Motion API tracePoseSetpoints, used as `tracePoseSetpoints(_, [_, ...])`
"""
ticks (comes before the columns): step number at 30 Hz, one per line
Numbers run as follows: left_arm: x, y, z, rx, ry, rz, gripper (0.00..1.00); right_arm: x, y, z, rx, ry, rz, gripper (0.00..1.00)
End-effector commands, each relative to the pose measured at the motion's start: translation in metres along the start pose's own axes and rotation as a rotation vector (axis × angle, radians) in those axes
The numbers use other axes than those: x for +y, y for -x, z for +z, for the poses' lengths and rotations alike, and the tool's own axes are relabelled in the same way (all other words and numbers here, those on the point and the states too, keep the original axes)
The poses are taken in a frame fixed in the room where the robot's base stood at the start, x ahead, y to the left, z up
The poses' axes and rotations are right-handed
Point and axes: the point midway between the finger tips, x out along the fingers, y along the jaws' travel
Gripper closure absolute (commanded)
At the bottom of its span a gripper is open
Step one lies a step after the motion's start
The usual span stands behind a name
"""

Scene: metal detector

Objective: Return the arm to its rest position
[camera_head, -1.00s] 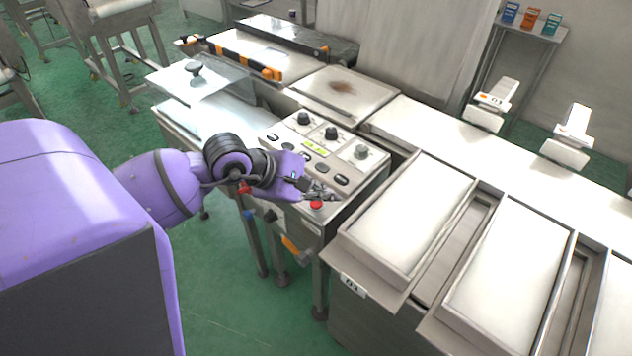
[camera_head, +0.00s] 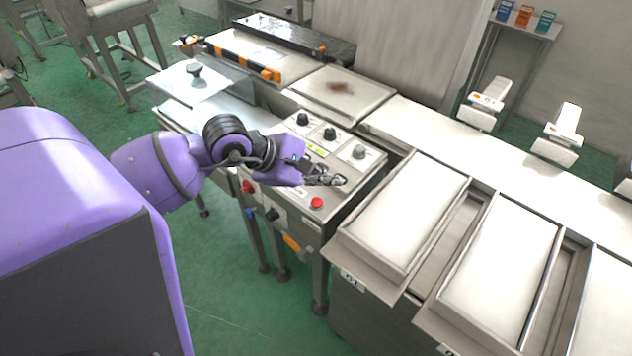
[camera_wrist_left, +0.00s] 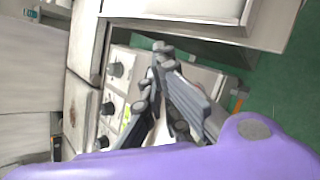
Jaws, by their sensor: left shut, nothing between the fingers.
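My left arm (camera_head: 165,170) comes in from the left in the head view. My left gripper (camera_head: 340,181) is shut and empty, and it hangs over the control panel (camera_head: 376,160) of the metal detector. The red button (camera_head: 316,203) shows just below the gripper in that view, apart from the fingers. The gripper hides part of the panel's middle. My right gripper is out of view.
Black knobs (camera_head: 329,134) stand up from the panel's far side. Metal trays (camera_head: 411,213) lie to the right of the panel, beside a long white surface (camera_head: 470,150). Green floor (camera_head: 225,290) is open in front.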

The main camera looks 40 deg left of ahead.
Motion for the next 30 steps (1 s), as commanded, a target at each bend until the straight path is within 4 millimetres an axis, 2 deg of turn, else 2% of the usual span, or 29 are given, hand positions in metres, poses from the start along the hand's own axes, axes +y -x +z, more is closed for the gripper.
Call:
tracePoseSetpoints(21, [0.0, 0.0, 0.0, 0.0, 0.0, 0.001, 1.0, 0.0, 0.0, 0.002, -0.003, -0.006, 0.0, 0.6])
tracePoseSetpoints(22, [0.001, 0.0, 0.001, -0.003, 0.017, 0.003, 1.0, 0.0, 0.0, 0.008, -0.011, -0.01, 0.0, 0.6])
tracePoseSetpoints(26, [0.011, 0.002, 0.044, -0.206, 0.273, 0.022, 1.0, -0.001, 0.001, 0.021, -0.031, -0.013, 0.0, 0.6])
tracePoseSetpoints(27, [0.012, 0.003, 0.06, -0.288, 0.386, 0.011, 1.0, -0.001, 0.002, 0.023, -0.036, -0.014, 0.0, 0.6])
tracePoseSetpoints(30, [0.012, 0.01, 0.089, -0.49, 0.74, -0.033, 1.0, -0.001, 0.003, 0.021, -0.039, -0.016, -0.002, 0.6])
